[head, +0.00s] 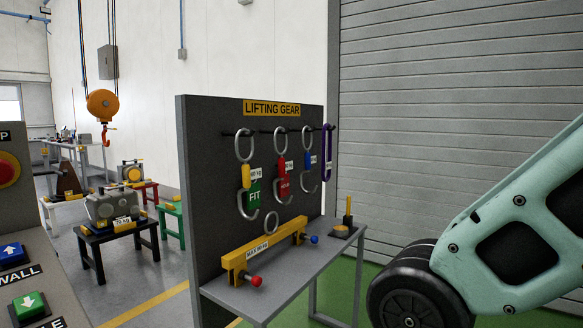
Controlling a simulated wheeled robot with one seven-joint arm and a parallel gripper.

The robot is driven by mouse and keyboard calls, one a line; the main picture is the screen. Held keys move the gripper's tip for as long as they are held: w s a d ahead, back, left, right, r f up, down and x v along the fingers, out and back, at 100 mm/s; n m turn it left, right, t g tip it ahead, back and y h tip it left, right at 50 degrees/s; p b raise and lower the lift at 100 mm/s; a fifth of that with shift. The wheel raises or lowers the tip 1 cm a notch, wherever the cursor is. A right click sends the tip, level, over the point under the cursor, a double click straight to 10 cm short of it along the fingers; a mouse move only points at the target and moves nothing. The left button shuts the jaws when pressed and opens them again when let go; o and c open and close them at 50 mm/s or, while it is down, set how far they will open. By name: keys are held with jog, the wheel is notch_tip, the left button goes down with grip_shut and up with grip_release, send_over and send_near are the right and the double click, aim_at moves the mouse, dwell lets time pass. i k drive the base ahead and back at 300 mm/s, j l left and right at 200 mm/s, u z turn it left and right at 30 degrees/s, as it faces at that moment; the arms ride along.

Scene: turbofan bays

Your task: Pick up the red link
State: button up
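The red link (282,163) hangs from a peg on the dark lifting gear board, in the middle of a row of links. It has a grey ring on top, a red middle and a grey hook below. A small white tag and a red tag (284,187), which seems to read HOLD, hang by it. The yellow link (246,176) with a green FIT tag hangs to its left. The blue link (307,160) hangs to its right. My gripper is not in view; only part of my arm shows at the lower right, apart from the board.
A purple loop (327,152) hangs at the board's right edge. Below, a grey shelf table (300,285) holds a yellow beam (264,249) with red and blue knobs. An orange hoist (102,105) hangs at left. A button panel (35,270) fills the left foreground.

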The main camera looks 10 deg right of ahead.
aim_at(283, 166)
jog(key=i+l, duration=0.45)
jog(key=l, duration=0.25)
jog(key=i+j+z, duration=0.1)
jog(key=i, duration=0.45)
jog(key=i+j, duration=0.25)
jog(key=i, duration=0.3)
jog(key=z, duration=0.05)
